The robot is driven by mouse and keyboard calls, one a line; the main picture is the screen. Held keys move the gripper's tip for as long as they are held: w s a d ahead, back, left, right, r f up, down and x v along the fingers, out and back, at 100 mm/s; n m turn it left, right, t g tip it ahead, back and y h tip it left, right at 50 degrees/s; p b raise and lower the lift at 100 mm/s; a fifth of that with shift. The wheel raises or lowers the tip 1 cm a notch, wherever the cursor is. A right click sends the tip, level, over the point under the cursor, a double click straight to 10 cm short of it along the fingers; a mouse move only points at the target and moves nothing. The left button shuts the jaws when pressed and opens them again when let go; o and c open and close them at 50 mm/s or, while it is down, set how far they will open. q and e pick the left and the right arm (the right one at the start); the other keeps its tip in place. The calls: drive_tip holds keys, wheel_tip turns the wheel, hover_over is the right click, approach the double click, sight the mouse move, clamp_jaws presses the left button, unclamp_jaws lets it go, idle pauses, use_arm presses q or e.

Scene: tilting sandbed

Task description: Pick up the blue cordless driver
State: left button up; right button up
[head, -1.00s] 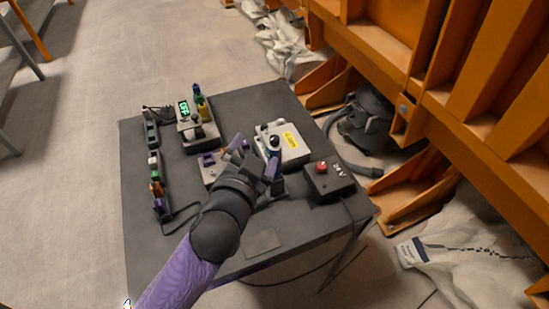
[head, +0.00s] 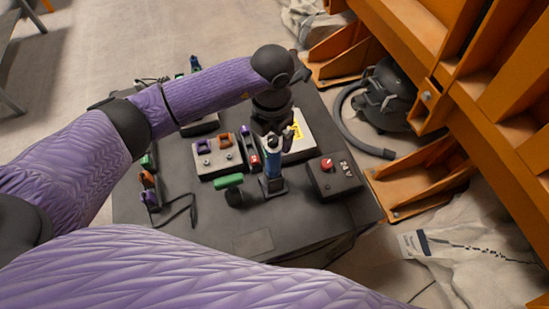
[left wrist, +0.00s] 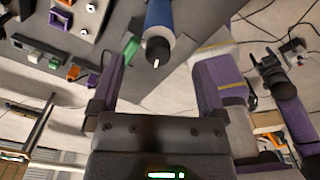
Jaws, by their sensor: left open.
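The blue cordless driver (head: 273,161) stands upright on a dark base (head: 272,187) near the middle of the table. In the left wrist view its blue body (left wrist: 159,22) lies ahead of the jaws, roughly between their lines. My left gripper (head: 274,136) is above and behind the driver in the head view, partly hidden by its own wrist. In the left wrist view its two purple-and-dark fingers (left wrist: 158,75) are spread, with nothing between them.
A dark box with a red button (head: 333,178) stands close at right. A pale case (head: 301,138) is behind. The table's front (head: 310,225) is clear.

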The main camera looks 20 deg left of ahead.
sight(273, 146)
use_arm(q)
wheel_tip(273, 146, down, 5)
drive_tip(key=shift+w+f+b, duration=0.15)
drive_tip(key=shift+f+b, duration=0.05)
drive_tip(key=shift+b, duration=0.15)
drive_tip(key=shift+f, duration=0.2)
drive_tip(key=shift+c, duration=0.9)
drive_tip(key=shift+w, duration=0.1)
clamp_jaws()
